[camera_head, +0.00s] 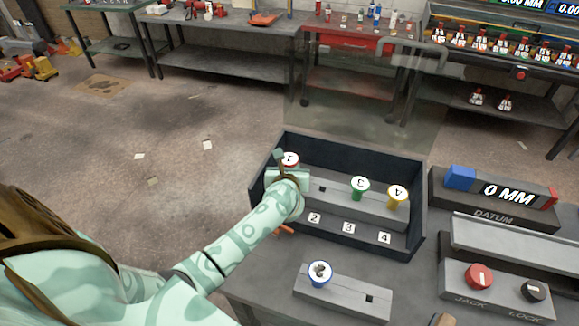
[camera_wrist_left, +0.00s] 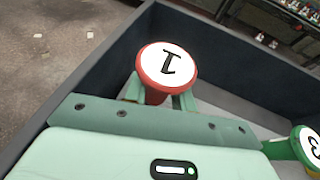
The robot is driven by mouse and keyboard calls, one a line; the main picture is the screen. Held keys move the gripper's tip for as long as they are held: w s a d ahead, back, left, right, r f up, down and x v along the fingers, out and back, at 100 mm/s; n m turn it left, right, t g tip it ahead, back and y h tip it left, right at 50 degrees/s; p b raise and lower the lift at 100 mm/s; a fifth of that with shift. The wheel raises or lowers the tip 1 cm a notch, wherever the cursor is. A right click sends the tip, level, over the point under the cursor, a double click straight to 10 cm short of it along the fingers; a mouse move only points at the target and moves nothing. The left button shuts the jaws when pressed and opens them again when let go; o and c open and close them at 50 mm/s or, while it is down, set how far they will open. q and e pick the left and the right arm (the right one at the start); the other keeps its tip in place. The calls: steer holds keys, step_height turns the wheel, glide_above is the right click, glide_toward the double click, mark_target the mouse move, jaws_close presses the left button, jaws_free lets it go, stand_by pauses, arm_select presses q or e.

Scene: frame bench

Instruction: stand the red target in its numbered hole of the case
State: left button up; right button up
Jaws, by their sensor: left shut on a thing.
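The red target (camera_head: 290,158), a red-rimmed white disc marked 1, is at the left end of the dark case (camera_head: 337,146). My left gripper (camera_head: 284,172) is shut on it. In the left wrist view the red target (camera_wrist_left: 166,65) stands between the fingers of my left gripper (camera_wrist_left: 160,92), just inside the case wall. Its lower end is hidden, so I cannot tell whether it is in a hole. The green target 3 (camera_head: 359,187) and yellow target 4 (camera_head: 397,196) stand in the case's grey block. My right gripper is not in view.
A blue-rimmed target (camera_head: 319,272) stands in a separate grey block (camera_head: 343,293) in front of the case. A square hole (camera_head: 322,189) in the case block is empty. The datum display (camera_head: 505,193) and a jack-and-lock panel (camera_head: 500,284) are at the right.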

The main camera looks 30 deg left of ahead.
arm_select(q)
steer(key=shift+f+b, duration=1.05)
steer(key=shift+f, duration=0.25)
steer(key=o, duration=1.1)
steer(key=p+v, duration=0.2)
steer(key=v, duration=1.4)
steer(key=shift+s+d+p, duration=0.15)
steer(key=shift+p, duration=0.2)
